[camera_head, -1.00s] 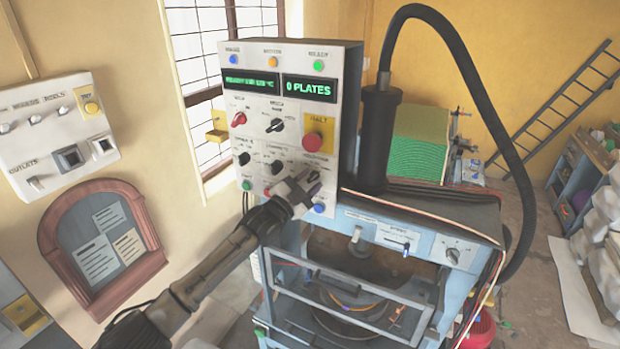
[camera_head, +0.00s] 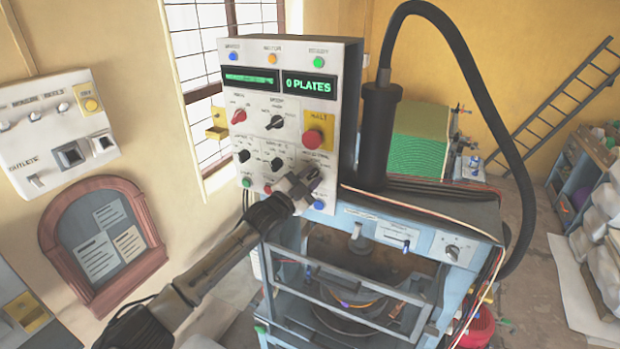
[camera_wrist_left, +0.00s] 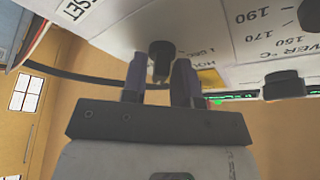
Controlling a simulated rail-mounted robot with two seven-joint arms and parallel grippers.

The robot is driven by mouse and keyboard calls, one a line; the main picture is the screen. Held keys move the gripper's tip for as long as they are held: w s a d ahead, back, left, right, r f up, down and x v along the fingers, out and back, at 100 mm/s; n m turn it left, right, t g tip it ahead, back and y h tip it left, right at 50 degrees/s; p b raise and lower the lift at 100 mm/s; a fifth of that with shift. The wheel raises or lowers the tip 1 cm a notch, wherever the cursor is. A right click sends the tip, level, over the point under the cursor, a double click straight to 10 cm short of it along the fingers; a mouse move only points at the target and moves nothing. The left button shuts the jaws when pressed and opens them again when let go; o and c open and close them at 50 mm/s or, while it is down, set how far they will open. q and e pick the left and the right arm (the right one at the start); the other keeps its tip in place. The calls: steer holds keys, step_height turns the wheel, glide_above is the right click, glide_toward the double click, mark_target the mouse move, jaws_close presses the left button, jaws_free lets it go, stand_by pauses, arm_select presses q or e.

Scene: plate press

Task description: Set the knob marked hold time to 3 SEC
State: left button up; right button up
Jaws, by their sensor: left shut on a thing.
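The white control panel (camera_head: 257,138) stands upright on the press, with several knobs. My left gripper (camera_head: 309,181) is at its lower right, over the place of the hold time knob, and hides most of it in the head view. In the left wrist view the black hold time knob (camera_wrist_left: 161,48) stands between the two fingertips of my left gripper (camera_wrist_left: 160,72), which are shut on it. The label beside it is partly cut off; a "1" mark and "HO" show. Where the pointer stands cannot be read. My right gripper is not in view.
A red halt button (camera_head: 312,139) sits above my left gripper and a blue button (camera_head: 319,204) just below it. Neighbouring black knobs (camera_head: 277,164) are close on the left. The press (camera_head: 400,222) and a thick black hose (camera_head: 505,140) are to the right.

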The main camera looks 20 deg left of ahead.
arm_select(q)
steer(key=n+y+b, duration=0.1)
steer(key=n, duration=0.1)
steer(key=shift+f+n+t, duration=0.15)
steer(key=shift+n+t, duration=0.15)
steer(key=shift+t, duration=0.1)
steer(key=shift+n+t+y+b, duration=0.3)
steer(key=shift+n+y, duration=0.1)
steer(key=shift+n, duration=0.8)
steer(key=n+t+y, duration=0.1)
steer(key=n, duration=0.2)
steer(key=shift+y, duration=0.4)
steer(key=shift+n+y, duration=0.7)
steer(key=shift+n, duration=1)
steer(key=shift+p, duration=0.3)
steer(key=shift+n+y, duration=0.4)
steer(key=shift+n, duration=0.2)
steer(key=o, duration=0.7)
steer(key=shift+c, duration=0.2)
